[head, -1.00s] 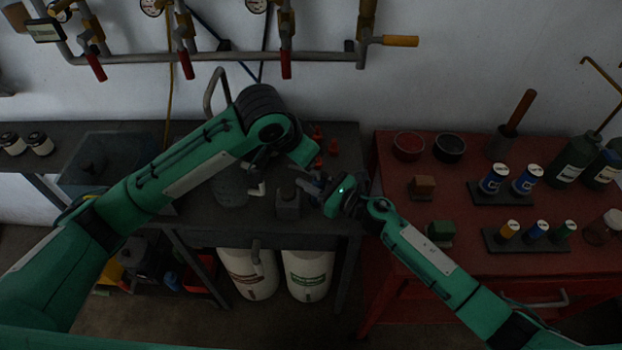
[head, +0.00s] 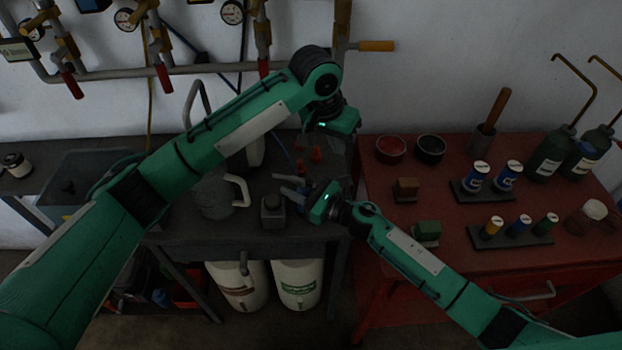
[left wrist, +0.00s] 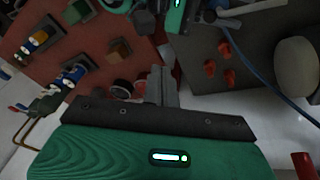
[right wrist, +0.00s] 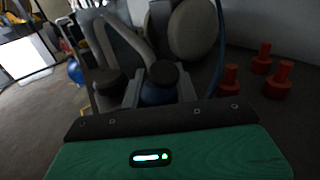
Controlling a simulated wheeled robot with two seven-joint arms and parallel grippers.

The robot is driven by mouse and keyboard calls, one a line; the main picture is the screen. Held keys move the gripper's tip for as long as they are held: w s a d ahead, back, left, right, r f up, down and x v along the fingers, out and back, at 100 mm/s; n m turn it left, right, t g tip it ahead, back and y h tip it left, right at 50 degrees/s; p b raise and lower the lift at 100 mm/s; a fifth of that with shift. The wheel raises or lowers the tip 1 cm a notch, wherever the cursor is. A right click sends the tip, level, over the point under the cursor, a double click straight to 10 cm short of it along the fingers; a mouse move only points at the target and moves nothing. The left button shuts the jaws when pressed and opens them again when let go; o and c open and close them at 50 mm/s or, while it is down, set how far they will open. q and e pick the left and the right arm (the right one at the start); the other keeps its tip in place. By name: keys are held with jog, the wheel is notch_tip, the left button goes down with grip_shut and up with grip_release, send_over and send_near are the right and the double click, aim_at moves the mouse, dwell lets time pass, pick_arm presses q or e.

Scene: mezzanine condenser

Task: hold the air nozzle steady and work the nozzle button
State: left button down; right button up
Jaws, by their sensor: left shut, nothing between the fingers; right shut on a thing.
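My right gripper (head: 290,187) is over the grey bench, shut on the air nozzle. In the right wrist view the nozzle (right wrist: 158,94) is a blue body with a dark round top, between the grey fingers. In the left wrist view it shows only as a small part (left wrist: 221,6) at the top edge, beside my right gripper. My left gripper (left wrist: 156,80) is shut and empty, above and apart from the nozzle. In the head view its green body (head: 335,121) is behind and right of the nozzle, and its fingertips are hard to make out. The nozzle's button is not clearly visible.
A blue hose (left wrist: 262,72) curves over the bench near several red pegs (head: 316,155). A grey jug (head: 214,196) and a small dark block (head: 272,211) stand close to the nozzle. The red table (head: 450,205) at right carries bowls and cans. Wall pipes run behind.

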aim_at(312, 181)
dwell(0.3)
pick_arm(q)
jog(key=a+f, duration=0.4)
jog(key=f, duration=0.3)
jog(key=shift+a+f, duration=0.2)
jog(key=shift+f, duration=0.1)
jog(key=shift+s+a+f, duration=0.1)
jog(key=shift+f, duration=0.1)
dwell(1.8)
jog(key=shift+a+f, duration=0.15)
jog(key=shift+f, duration=0.05)
jog(key=shift+a+f, duration=0.2)
jog(key=shift+f, duration=0.2)
dwell(0.8)
jog(key=shift+d+r, duration=0.45)
jog(key=shift+r, duration=0.35)
jog(key=shift+r, duration=0.1)
jog(key=shift+d+r, duration=0.4)
jog(key=shift+r, duration=0.3)
jog(key=shift+d+r, duration=0.45)
jog(key=shift+r, duration=0.2)
jog(key=shift+d+r, duration=0.4)
jog(key=shift+r, duration=0.3)
